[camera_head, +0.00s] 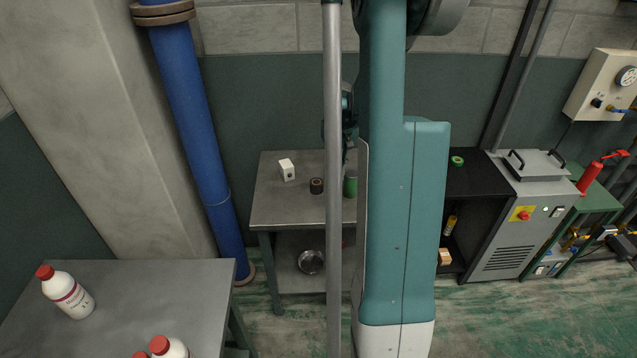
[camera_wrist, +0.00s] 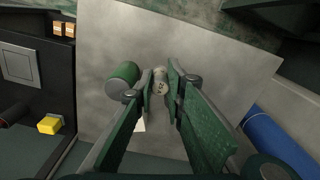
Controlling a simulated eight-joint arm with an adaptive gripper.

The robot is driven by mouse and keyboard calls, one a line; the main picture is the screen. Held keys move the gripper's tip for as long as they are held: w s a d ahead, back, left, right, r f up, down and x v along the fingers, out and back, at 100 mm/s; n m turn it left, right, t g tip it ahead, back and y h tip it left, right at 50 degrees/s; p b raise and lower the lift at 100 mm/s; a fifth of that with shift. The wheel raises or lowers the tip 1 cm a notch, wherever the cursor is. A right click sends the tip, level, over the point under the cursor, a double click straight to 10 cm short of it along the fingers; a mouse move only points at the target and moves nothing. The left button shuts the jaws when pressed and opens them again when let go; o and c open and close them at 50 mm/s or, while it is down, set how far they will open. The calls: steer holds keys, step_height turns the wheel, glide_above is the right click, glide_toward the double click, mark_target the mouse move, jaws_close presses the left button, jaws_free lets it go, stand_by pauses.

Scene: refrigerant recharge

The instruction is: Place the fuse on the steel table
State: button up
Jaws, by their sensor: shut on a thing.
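The fuse (camera_wrist: 160,82), a small cream cylinder, is between the fingertips of my gripper (camera_wrist: 161,73) in the wrist view. My gripper is shut on it. Below is a grey steel table (camera_wrist: 215,60); in the head view this table (camera_head: 265,210) stands against the back wall, with a lower shelf. I cannot tell whether the fuse touches the tabletop. In the head view the fuse is not visible, and my arm and a grey pole cover much of the gripper and the table's right part.
A green can (camera_wrist: 122,78) stands just left of the fuse; it also shows in the head view (camera_head: 350,186). A white box (camera_head: 287,170) and a dark roll (camera_head: 316,186) are on the same table. A nearer table (camera_head: 140,290) holds red-capped bottles (camera_head: 68,292).

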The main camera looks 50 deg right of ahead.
steer(key=shift+f, duration=1.6)
steer(key=shift+f, duration=0.1)
steer(key=shift+f, duration=3)
steer(key=shift+f, duration=0.1)
steer(key=shift+f+b, duration=0.35)
steer(key=shift+f, duration=1.45)
steer(key=shift+f, duration=0.15)
steer(key=o, duration=0.9)
steer(key=shift+c, duration=0.2)
steer(key=shift+r, duration=0.2)
